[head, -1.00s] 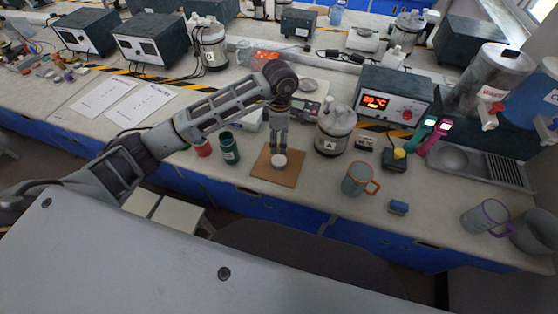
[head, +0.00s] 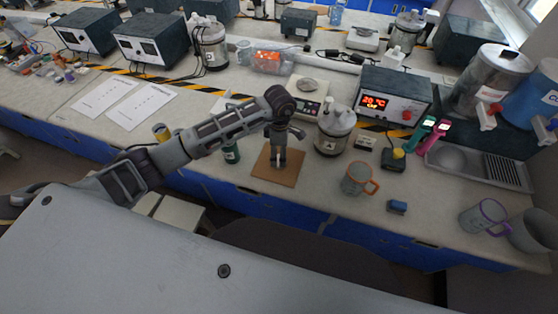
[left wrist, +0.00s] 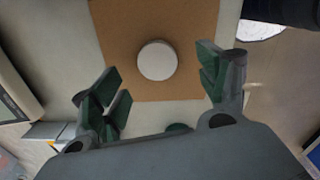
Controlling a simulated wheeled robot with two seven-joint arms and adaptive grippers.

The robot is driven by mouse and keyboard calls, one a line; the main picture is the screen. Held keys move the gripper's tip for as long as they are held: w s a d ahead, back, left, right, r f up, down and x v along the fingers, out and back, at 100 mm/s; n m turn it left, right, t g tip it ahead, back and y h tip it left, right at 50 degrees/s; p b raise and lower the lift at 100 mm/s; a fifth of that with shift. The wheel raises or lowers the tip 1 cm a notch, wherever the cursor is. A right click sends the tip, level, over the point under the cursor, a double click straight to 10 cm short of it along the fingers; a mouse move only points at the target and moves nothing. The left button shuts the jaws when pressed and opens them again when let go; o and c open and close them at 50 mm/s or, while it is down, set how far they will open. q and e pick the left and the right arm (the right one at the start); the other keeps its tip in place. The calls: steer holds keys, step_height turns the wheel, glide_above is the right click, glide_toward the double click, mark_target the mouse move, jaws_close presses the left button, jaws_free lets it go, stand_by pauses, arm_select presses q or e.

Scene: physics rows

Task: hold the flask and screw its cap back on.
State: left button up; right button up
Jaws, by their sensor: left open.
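A dark green flask (head: 231,154) stands upright on the bench, left of a brown board (head: 289,179); my left arm hides its upper part. A round white cap (left wrist: 157,60) lies on the board (left wrist: 112,15) in the left wrist view, between the open fingers and apart from both. In the head view only a small white part of the cap (head: 280,166) shows below the gripper. My left gripper (head: 278,158) points down over the board, open and empty, and its green finger pads show in the left wrist view (left wrist: 162,88). My right gripper is in neither view.
A white lidded canister (head: 333,135) and a scale (head: 307,91) stand behind the board. An orange-handled mug (head: 356,179) is to its right, with a small blue block (head: 397,207) beyond. A yellow-topped item (head: 161,132) is at the left.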

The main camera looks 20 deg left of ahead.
mark_target(278, 158)
arm_select(q)
steer(key=shift+f, duration=0.1)
steer(key=shift+w+a+f+p, duration=0.15)
steer(key=shift+f+p, duration=0.2)
steer(key=shift+f, duration=0.6)
steer(key=shift+s+a+f+p, duration=0.1)
steer(key=shift+f+p, duration=0.2)
steer(key=shift+f, duration=0.6)
steer(key=shift+w+f, duration=0.1)
steer(key=shift+f, duration=0.55)
steer(key=c, duration=0.9)
step_height(278, 158, up, 8)
steer(key=shift+r+b, duration=0.25)
steer(key=shift+b, duration=0.4)
steer(key=shift+r, duration=0.75)
